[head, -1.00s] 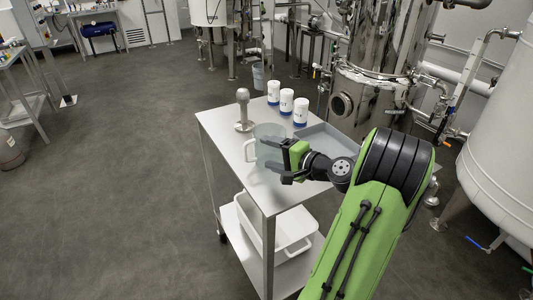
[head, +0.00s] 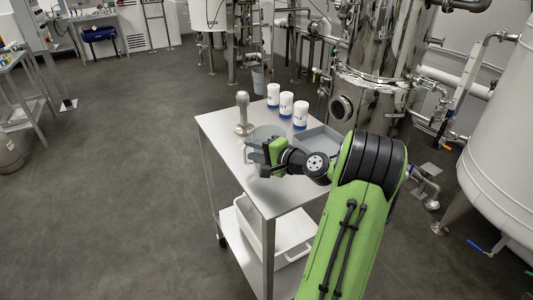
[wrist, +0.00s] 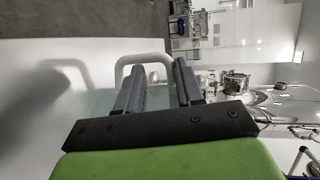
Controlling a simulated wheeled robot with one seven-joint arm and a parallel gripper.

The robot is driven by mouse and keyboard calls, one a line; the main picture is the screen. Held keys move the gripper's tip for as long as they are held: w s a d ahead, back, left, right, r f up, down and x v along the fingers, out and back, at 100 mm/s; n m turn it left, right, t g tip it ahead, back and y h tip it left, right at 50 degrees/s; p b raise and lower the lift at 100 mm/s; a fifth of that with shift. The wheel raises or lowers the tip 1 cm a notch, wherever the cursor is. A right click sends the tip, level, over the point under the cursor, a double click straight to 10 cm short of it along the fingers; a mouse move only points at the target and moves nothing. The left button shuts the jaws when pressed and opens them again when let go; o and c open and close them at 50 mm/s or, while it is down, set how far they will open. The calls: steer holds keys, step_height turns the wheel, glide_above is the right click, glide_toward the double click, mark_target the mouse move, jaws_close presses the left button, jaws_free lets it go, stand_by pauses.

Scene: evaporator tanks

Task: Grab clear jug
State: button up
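The clear jug (head: 268,131) stands upright on the top of the white trolley, partly hidden by my gripper in the head view. Its handle (wrist: 143,60) shows just beyond and between my fingertips in the wrist view, and its bluish see-through body (wrist: 98,101) shows beside and behind the left finger. My gripper (head: 254,157) is at the jug's near side. In the wrist view, the fingers of my gripper (wrist: 159,66) are apart, with a gap between them. I cannot tell whether they touch the jug.
A white bin (head: 283,240) sits on the lower shelf.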

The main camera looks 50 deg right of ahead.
steer(key=shift+f, duration=0.15)
steer(key=shift+c, duration=1.1)
steer(key=shift+s+f, duration=0.1)
jaws_close()
